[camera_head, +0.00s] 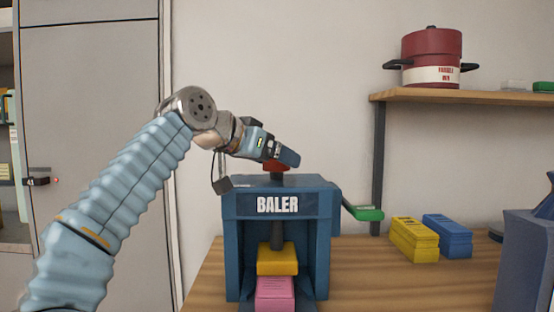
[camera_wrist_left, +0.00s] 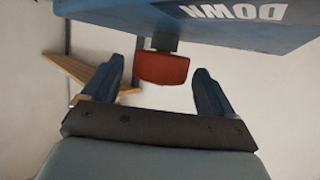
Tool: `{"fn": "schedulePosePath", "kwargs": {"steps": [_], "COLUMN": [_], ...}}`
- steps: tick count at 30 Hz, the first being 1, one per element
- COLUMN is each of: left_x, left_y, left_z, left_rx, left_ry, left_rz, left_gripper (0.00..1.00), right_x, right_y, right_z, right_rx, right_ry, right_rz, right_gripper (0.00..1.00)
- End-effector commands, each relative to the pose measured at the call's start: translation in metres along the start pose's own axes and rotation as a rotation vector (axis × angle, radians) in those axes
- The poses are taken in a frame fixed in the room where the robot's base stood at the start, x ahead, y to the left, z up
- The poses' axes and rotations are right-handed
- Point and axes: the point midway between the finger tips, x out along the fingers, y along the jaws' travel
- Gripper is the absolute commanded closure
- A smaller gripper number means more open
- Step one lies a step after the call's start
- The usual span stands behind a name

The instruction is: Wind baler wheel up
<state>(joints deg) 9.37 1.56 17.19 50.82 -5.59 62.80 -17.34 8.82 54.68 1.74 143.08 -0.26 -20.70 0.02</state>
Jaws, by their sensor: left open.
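The blue baler (camera_head: 230,240), labelled BALER, stands upright on the wooden table. A red knob-like part (camera_head: 276,167) sits on a dark stem on its top; I take it to be the wheel. My left gripper (camera_head: 287,157) is at this red part, partly covering it. In the left wrist view the red part (camera_wrist_left: 162,68) lies between the two spread fingers of the gripper (camera_wrist_left: 158,85), with gaps on both sides. A blue face with the word DOWN (camera_wrist_left: 232,12) shows behind it, upside down. A yellow block (camera_head: 277,261) is inside the baler above a pink stack (camera_head: 275,293). My right gripper is not in view.
A green-ended lever (camera_head: 366,213) sticks out at the baler's right side. Yellow (camera_head: 413,240) and blue (camera_head: 447,238) stacks lie on the table (camera_head: 390,285) to the right. A shelf (camera_head: 490,97) above holds a red pot (camera_head: 432,60). A grey-blue object (camera_head: 522,262) stands at the right edge.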

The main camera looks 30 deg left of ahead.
Motion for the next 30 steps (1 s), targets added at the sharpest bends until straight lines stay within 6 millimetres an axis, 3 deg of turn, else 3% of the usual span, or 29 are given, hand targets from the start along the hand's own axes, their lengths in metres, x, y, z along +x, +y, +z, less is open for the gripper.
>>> {"fn": "schedulePosePath", "kwargs": {"steps": [4, 13, 23, 30], "left_x": [0.0123, 0.0149, 0.0147, 0.0144], "left_y": [0.0007, 0.0005, 0.0004, 0.0008], "left_z": [-0.0001, 0.0000, 0.0000, -0.0003], "left_rx": [0.000, 0.001, 0.001, -0.005], "left_ry": [0.000, 0.000, 0.000, -0.001], "left_rz": [0.002, 0.001, 0.001, -0.014], "left_gripper": [0.14, 0.14, 0.63, 0.65], "right_x": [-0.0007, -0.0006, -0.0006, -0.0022], "right_y": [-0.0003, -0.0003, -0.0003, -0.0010], "right_z": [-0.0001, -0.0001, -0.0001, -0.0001], "right_rx": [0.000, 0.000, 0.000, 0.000], "right_ry": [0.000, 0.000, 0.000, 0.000], "right_rz": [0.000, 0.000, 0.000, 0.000], "right_gripper": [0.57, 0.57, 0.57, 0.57]}}
